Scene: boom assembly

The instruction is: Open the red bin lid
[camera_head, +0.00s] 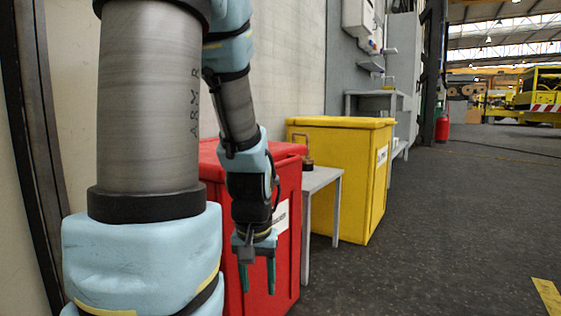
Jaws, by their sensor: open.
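The red bin (286,258) stands left of centre, and my arm covers much of its front and left side. Its red lid (288,150) lies on top and looks closed, though part of it is hidden behind my arm. A white label shows on the bin's front, partly covered. My gripper (257,276) points down in front of the bin, well below the lid. Its two fingers are apart with nothing between them. I cannot tell how far it is from the bin's front.
A small grey table (322,180) with a small dark object (307,162) on it stands right of the red bin. Beyond it is a yellow bin (345,180) with its lid closed. A wall runs behind the bins. The dark floor (440,230) at the right is clear.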

